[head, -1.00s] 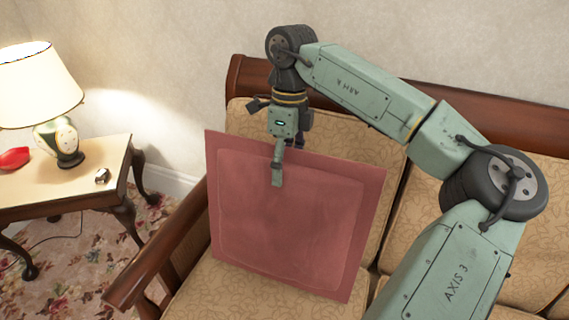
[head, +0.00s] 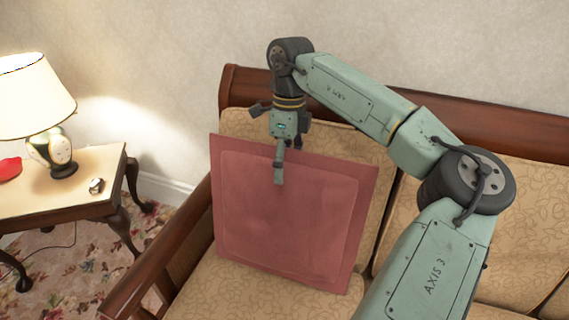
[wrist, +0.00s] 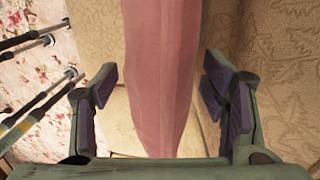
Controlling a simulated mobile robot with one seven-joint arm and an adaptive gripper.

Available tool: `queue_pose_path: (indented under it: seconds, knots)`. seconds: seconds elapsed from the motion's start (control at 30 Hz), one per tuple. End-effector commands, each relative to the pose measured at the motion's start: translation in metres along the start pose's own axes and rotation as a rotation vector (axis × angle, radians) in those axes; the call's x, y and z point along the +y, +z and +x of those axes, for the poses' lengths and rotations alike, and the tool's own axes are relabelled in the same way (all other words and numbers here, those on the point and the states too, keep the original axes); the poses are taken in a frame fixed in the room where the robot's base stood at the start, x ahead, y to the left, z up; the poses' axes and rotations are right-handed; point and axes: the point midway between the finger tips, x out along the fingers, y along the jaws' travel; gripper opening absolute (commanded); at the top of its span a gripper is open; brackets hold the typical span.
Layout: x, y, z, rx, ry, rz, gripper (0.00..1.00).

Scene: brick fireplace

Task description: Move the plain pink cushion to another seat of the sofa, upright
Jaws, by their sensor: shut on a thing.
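The plain pink cushion (head: 285,215) is held nearly upright over the left seat of the sofa (head: 215,295), its broad face toward the head camera. My gripper (head: 279,172) is shut on its top edge, near the middle. In the wrist view the cushion (wrist: 160,60) runs edge-on between my two fingers. The cushion's lower edge is at or just above the seat; I cannot tell if it touches. The patterned backrest (head: 240,122) is behind it, and the gap between them is hidden.
The wooden armrest (head: 165,240) is close to the cushion's left. A side table (head: 110,170) with a lamp (head: 40,95) and a red object (head: 8,169) stands further left.

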Motion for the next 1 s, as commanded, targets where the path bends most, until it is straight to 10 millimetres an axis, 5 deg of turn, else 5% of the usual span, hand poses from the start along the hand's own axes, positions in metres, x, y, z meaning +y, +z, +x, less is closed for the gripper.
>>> queue_pose_path:
  seconds: [0.07, 0.1, 0.43, 1.0]
  knots:
    - [0.000, 0.000, 0.000, -0.001, -0.002, 0.000, 0.06]
    - [0.000, 0.000, 0.000, -0.001, -0.002, 0.000, 0.68]
    - [0.000, 0.000, 0.000, 0.000, -0.001, 0.000, 0.90]
    - [0.002, 0.000, -0.015, 0.000, 0.000, 0.000, 0.90]
